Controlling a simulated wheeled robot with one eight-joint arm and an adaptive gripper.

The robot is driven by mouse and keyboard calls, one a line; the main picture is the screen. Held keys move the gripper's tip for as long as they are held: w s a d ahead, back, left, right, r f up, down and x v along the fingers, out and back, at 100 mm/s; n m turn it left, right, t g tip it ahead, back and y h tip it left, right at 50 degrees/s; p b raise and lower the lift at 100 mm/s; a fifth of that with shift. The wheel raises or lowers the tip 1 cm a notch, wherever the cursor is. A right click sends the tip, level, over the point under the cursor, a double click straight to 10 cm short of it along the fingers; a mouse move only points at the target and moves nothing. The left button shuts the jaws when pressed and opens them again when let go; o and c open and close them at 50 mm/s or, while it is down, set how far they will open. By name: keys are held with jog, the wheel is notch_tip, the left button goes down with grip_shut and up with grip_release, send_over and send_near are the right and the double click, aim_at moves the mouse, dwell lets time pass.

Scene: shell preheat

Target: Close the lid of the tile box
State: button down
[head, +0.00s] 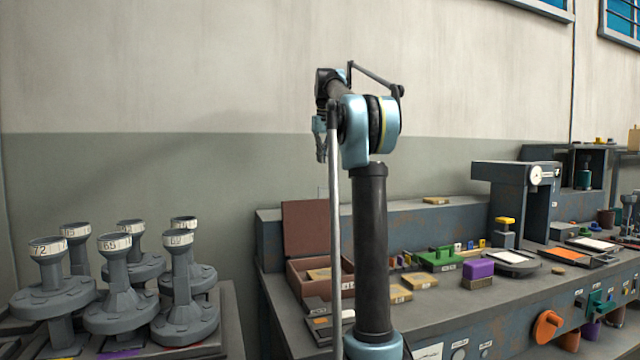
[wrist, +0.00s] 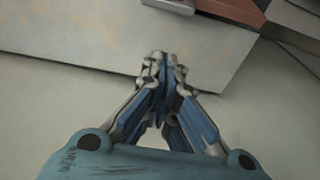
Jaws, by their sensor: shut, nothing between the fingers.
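The tile box (head: 297,282) is a reddish-brown box at the left end of the workbench in the head view. Its lid (head: 305,227) stands open, upright at the back of the box. A tan tile (head: 318,275) shows inside. My arm partly hides the right side of the box. My gripper (head: 321,159) hangs in the air above the lid, apart from it, with its fingers pointing down. In the wrist view my gripper (wrist: 163,56) is shut and empty. A reddish-brown piece at the top edge there (wrist: 232,9) may be part of the box; I cannot tell.
The workbench (head: 455,313) carries a green block (head: 440,258), a purple-topped block (head: 478,269) and a grey press (head: 515,200) to the right. Several numbered grey pedestals (head: 120,290) stand on a separate table at left. The air around the gripper is clear.

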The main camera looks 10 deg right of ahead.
notch_tip(320, 180, down, 10)
jog(key=w, duration=0.3)
jog(key=shift+s+d+r, duration=0.1)
jog(key=shift+s+r, duration=0.1)
jog(key=shift+s, duration=0.5)
jog(key=shift+s+r, duration=0.2)
jog(key=shift+s, duration=0.55)
jog(key=shift+s+d+r, duration=0.1)
jog(key=shift+s+r, duration=0.1)
jog(key=shift+s, duration=0.5)
jog(key=shift+s, duration=0.15)
